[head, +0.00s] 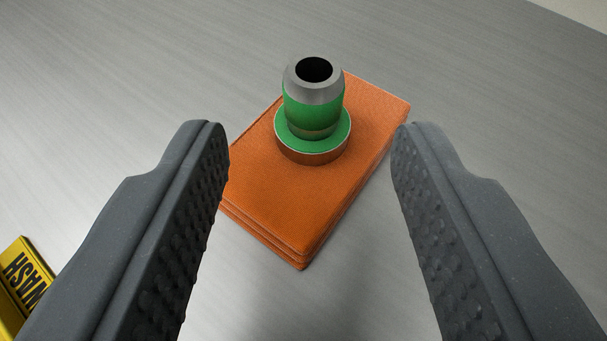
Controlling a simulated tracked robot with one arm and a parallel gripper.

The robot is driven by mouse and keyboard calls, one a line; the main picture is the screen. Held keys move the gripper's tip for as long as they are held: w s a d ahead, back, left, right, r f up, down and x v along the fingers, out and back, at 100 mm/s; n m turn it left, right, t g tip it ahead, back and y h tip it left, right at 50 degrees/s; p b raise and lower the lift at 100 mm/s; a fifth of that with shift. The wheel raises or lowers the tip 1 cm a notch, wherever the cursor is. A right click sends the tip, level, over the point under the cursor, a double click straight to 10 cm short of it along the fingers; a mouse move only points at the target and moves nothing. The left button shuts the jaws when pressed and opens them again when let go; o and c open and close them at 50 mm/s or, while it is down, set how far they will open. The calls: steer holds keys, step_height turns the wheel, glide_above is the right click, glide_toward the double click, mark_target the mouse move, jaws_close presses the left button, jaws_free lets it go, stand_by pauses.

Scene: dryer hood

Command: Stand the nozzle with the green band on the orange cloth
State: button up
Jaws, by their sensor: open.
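The nozzle with the green band (314,108) stands upright on the orange cloth (270,200), toward the cloth's far end. It has a grey top with a dark round opening, a green body and a wider base with a green upper face and a brownish side. The orange cloth is folded in layers and lies flat on the grey surface. My gripper (308,140) is open, with one dark finger on each side of the picture. The fingers are apart from the nozzle, and nothing is held between them.
A yellow block with dark lettering (22,280) lies at the lower left, partly hidden by my left finger and cut off by the picture edge. The grey brushed surface (130,80) is clear around the cloth. A pale edge shows at the top right.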

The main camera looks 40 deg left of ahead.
steer(key=shift+s+d+r+p, duration=0.2)
steer(key=shift+s+d, duration=0.15)
steer(key=shift+d, duration=0.05)
steer(key=shift+s+d+r+p, duration=0.2)
steer(key=shift+s+d, duration=0.1)
steer(key=shift+d, duration=0.1)
steer(key=d+r+m+t+h, duration=0.2)
steer(key=d+r+h, duration=0.3)
steer(key=r, duration=1)
steer(key=d+r+m+t+h, duration=0.25)
steer(key=d+r, duration=0.35)
steer(key=r, duration=0.9)
steer(key=s+r+m, duration=0.3)
steer(key=s+r, duration=1.9)
steer(key=shift+s+a+r, duration=0.3)
steer(key=shift+s+a, duration=0.05)
steer(key=shift+s, duration=0.05)
steer(key=shift+h, duration=0.25)
